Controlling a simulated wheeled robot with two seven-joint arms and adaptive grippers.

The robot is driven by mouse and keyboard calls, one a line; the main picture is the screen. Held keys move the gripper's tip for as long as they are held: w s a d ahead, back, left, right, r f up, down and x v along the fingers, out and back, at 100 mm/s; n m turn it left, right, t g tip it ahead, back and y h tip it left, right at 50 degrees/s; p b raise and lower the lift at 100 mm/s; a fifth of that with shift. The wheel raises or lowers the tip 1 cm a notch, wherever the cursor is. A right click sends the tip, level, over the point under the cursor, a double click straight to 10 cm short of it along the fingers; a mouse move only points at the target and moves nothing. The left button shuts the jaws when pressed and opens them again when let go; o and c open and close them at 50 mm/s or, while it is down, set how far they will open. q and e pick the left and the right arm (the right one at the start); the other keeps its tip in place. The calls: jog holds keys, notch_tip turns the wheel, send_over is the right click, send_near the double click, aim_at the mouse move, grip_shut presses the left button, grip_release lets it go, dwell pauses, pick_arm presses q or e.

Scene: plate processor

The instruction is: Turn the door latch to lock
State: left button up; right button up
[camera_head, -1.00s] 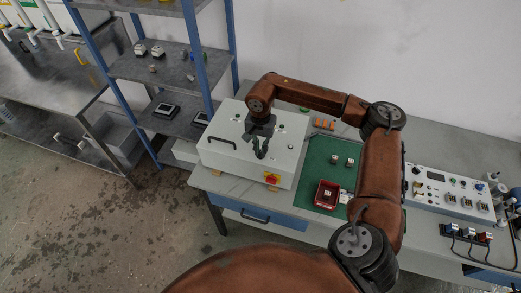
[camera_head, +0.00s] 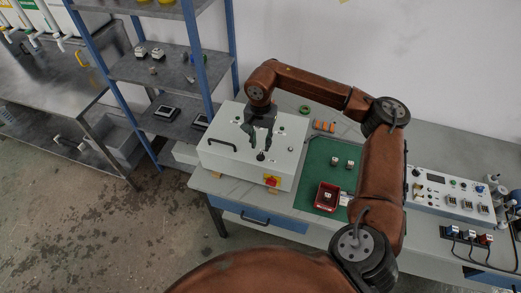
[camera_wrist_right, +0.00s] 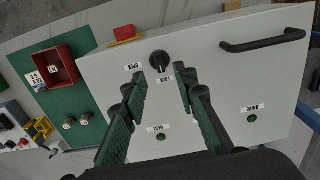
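The door latch is a round black knob on the light grey machine box (camera_head: 222,150). It shows in the head view (camera_head: 260,156) and the right wrist view (camera_wrist_right: 159,60). OPEN (camera_wrist_right: 133,67) and LOCK (camera_wrist_right: 165,80) labels sit beside it; its ridge appears to point toward LOCK. My right gripper (camera_head: 259,145) is open, its two fingers apart and empty, just short of the knob. In the wrist view the fingertips (camera_wrist_right: 160,77) lie either side of the LOCK label, and the knob is clear of them. My left gripper is not in view.
A black handle (camera_wrist_right: 263,41) is fixed on the box. A red and yellow switch (camera_head: 271,181) sits at its front edge. A green mat (camera_head: 315,171) with a red tray (camera_head: 327,196) lies to the right. A blue-post shelf stands to the left.

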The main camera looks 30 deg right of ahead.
aim_at(260, 155)
notch_tip(260, 155, up, 6)
jog(key=shift+r, duration=0.25)
dwell(0.5)
